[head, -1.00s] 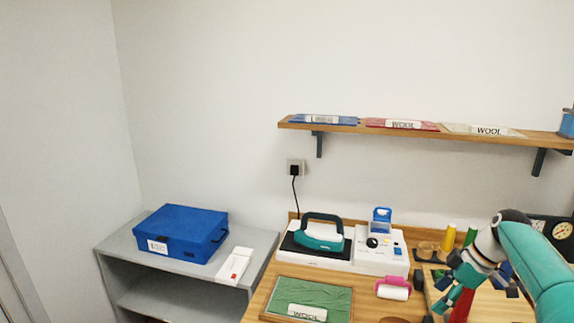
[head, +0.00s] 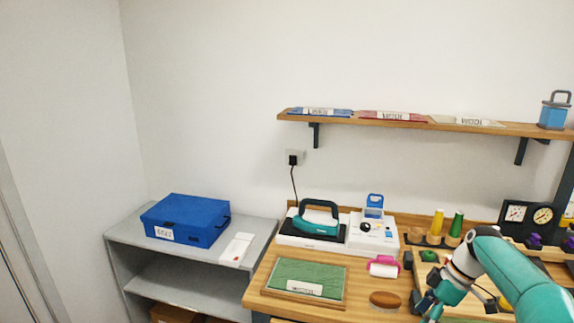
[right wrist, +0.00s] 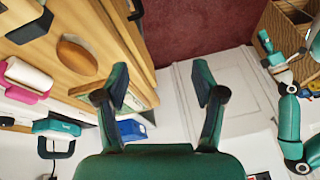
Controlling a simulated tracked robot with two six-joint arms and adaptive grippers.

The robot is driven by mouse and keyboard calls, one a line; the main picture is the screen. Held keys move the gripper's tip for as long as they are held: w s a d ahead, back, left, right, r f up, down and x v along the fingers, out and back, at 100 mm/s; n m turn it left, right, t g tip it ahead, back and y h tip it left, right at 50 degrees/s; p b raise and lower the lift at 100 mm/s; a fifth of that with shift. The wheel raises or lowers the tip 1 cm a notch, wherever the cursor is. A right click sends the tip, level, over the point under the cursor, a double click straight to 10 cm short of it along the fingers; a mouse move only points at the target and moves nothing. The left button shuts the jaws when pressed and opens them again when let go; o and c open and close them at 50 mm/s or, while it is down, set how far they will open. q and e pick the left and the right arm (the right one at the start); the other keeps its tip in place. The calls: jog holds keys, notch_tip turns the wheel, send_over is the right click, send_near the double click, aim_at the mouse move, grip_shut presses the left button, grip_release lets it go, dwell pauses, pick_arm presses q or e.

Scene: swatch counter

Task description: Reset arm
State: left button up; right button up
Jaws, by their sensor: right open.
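My right arm comes in from the right in the head view, over the right part of the wooden workbench (head: 262,290). Its gripper (head: 430,303) points down near the bottom edge, just right of a brown oval brush (head: 385,300). In the right wrist view, my right gripper (right wrist: 162,84) is open, with wide-apart fingers and nothing between them. A teal and grey arm at the right of that view appears to be my left one, with its gripper (right wrist: 268,44) too small to read. The left arm is not in the head view.
The bench holds an iron (head: 318,218) on a white station, a pink-handled roller (head: 383,267), a framed green swatch (head: 305,278) and thread spools (head: 437,222). A blue box (head: 186,220) sits on a grey shelf unit. Swatches lie on the wall shelf (head: 415,125).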

jog(key=s+a+f+g, duration=0.2)
jog(key=s+a+f, duration=0.2)
jog(key=f, duration=0.3)
jog(key=s+a+f+g, duration=0.1)
jog(key=s+a+f, duration=0.2)
jog(key=a+f, duration=0.3)
jog(key=s+a+f+m+t, duration=0.1)
jog(key=s+a+f+m, duration=0.3)
jog(key=s+f+m, duration=0.3)
jog(key=s+a+f+m+t, duration=0.2)
jog(key=s+a+f+m, duration=0.3)
jog(key=s, duration=1.1)
notch_tip(320, 180, down, 3)
jog(key=m, duration=0.2)
jog(key=shift+a+f+m, duration=0.2)
jog(key=shift+m, duration=0.2)
